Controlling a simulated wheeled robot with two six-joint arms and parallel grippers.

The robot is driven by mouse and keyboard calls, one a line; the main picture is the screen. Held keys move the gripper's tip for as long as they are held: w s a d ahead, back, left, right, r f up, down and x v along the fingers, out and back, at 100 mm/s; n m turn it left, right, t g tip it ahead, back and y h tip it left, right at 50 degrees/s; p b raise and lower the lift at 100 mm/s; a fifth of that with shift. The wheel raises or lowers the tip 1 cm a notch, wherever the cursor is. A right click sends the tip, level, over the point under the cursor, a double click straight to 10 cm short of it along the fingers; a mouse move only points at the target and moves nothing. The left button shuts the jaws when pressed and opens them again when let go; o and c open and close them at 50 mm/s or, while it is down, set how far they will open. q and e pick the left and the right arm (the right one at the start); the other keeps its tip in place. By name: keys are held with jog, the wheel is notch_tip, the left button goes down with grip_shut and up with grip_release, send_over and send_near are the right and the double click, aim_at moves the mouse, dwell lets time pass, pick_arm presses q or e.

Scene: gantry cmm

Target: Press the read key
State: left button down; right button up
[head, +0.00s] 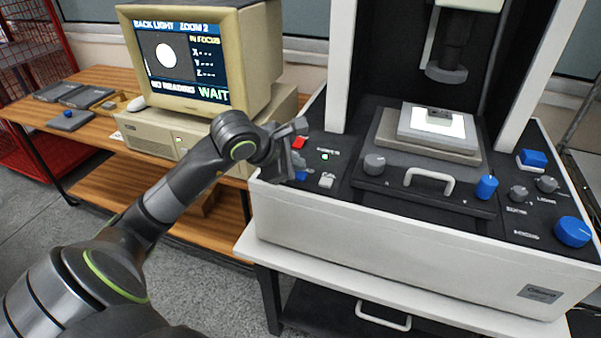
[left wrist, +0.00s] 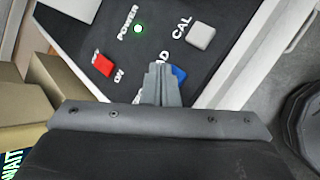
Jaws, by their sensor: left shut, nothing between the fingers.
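The blue key (head: 301,176) sits on the black left panel of the measuring machine (head: 390,236). My left gripper (head: 294,166) is shut and empty, just above or at this key. In the left wrist view the closed fingers (left wrist: 163,78) cover part of the blue key (left wrist: 179,73) and most of its label, of which "AD" shows. I cannot tell whether the fingertips touch the key. The monitor (head: 188,62) reads "BACK LIGHT ZOOM 2", "IN FOCUS", "NO READING" and "WAIT". My right gripper is not in view.
A white CAL key (left wrist: 201,36) lies beside the blue key. A red rocker switch (left wrist: 103,65) marked ON and a lit green POWER lamp (left wrist: 138,28) are close by. A grey knob (head: 374,163) and stage handle (head: 429,180) stand to the right. A wooden bench (head: 100,185) is left.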

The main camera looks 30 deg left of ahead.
pick_arm(q)
jog(key=shift+r, duration=0.1)
jog(key=shift+r+p, duration=1.35)
jog(key=shift+r, duration=1.2)
jog(key=shift+f, duration=0.1)
